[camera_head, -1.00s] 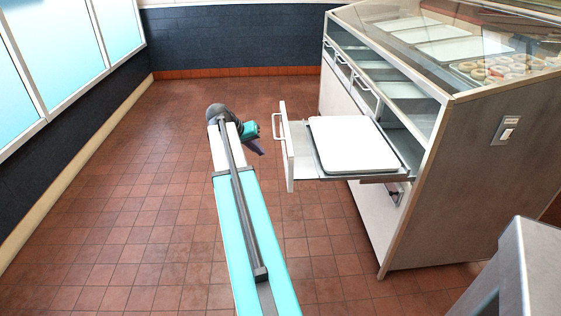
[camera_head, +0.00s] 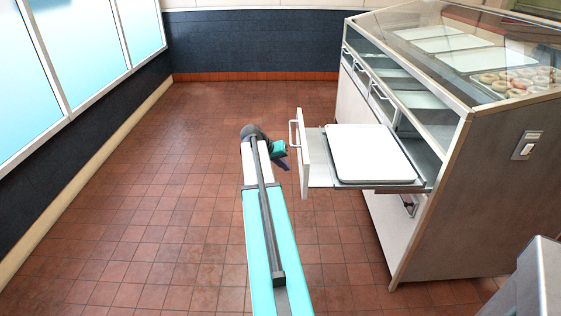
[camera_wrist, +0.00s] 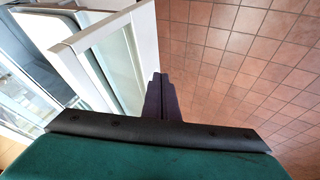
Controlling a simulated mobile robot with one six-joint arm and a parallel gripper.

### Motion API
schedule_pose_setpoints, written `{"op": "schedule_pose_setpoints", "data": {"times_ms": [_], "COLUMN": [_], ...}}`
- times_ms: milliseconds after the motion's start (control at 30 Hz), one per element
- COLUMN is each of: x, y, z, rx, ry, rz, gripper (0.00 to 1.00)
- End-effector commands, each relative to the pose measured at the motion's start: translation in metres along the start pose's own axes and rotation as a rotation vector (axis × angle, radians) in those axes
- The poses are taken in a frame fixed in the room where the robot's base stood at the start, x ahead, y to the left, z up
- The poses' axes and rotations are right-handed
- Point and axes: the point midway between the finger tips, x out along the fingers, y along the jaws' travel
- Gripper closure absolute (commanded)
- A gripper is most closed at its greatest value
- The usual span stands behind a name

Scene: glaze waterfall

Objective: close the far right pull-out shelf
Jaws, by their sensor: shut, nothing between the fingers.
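The pull-out shelf (camera_head: 361,153) stands out from the left side of the display counter, with a white tray lying on it. Its white front panel (camera_head: 304,152) carries a bar handle (camera_head: 293,134) and faces left. In the wrist view the front panel (camera_wrist: 92,50) shows at the upper left, close beside the fingers. My gripper (camera_head: 284,160) is just left of the panel in the head view, a small gap apart. Its dark fingers (camera_wrist: 157,98) are shut together and hold nothing.
The display counter (camera_head: 480,170) stands on the right with more handled fronts, which look closed, farther along it. Ring-shaped pastries (camera_head: 520,80) lie under its glass. A grey metal block (camera_head: 540,285) is at the lower right. The tiled floor (camera_head: 150,200) on the left is clear.

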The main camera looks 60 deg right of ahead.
Motion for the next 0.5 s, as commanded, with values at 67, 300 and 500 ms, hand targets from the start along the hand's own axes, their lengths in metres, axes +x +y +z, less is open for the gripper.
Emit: {"op": "schedule_pose_setpoints", "data": {"times_ms": [67, 300, 500], "x": [0.012, 0.025, 0.031], "y": [0.001, 0.025, 0.035], "z": [0.000, 0.000, 0.000], "rx": [0.000, 0.002, 0.000], "ry": [-0.003, -0.001, 0.000], "rz": [0.001, 0.001, 0.001], "gripper": [1.00, 1.00, 1.00]}}
